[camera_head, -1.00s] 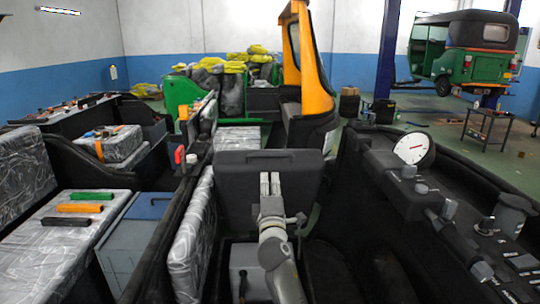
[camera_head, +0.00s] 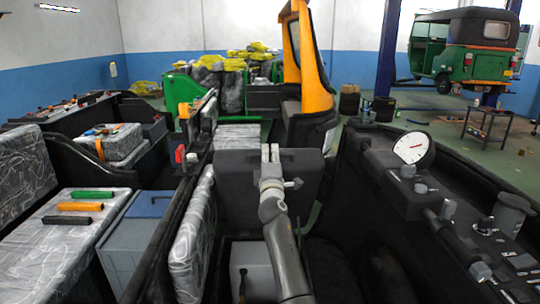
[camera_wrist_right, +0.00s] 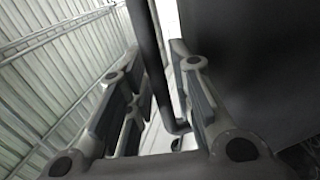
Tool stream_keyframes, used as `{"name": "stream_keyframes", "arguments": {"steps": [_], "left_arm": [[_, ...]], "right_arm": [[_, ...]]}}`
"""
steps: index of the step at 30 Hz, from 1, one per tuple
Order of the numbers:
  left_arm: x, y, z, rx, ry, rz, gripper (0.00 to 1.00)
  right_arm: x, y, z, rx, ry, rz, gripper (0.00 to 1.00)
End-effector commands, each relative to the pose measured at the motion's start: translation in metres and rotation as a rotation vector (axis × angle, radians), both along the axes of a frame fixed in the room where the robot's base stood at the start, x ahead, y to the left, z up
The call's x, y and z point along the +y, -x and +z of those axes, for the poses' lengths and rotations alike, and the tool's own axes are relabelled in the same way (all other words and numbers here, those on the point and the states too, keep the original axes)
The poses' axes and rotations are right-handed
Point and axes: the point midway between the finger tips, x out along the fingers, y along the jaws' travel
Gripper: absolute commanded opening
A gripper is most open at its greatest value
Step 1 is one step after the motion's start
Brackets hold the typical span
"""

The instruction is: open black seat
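The black seat (camera_head: 238,190) is a dark block in the middle of the head view, a broad face towards me. My right gripper (camera_head: 270,152) is at the seat's upper edge, its arm rising in front of the seat and covering part of it. In the right wrist view the two fingers (camera_wrist_right: 158,60) stand apart. A thin dark bent bar (camera_wrist_right: 152,62) shows between them; I cannot tell whether they touch it. A large dark surface fills the right side of that view. My left gripper does not show.
A grey box (camera_head: 253,264) stands below the seat. A plastic-wrapped cushion (camera_head: 192,235) is close on the left, and a dark console with a white gauge (camera_head: 411,147) is on the right. An orange-framed rickshaw cab (camera_head: 312,80) stands behind.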

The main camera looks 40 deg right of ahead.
Motion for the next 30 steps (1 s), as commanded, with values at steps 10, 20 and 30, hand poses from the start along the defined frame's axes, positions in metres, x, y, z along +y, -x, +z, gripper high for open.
{"name": "stream_keyframes", "arguments": {"steps": [10, 20, 30], "left_arm": [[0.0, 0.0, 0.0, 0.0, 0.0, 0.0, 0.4], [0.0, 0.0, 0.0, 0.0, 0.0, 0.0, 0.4], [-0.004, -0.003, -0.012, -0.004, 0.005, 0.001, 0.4]], "right_arm": [[-0.002, -0.001, 0.0, 0.001, -0.001, 0.0, 0.19], [-0.001, -0.001, 0.0, 0.001, 0.0, 0.0, 0.0], [-0.001, -0.002, -0.013, 0.004, -0.002, 0.0, 0.0]]}}
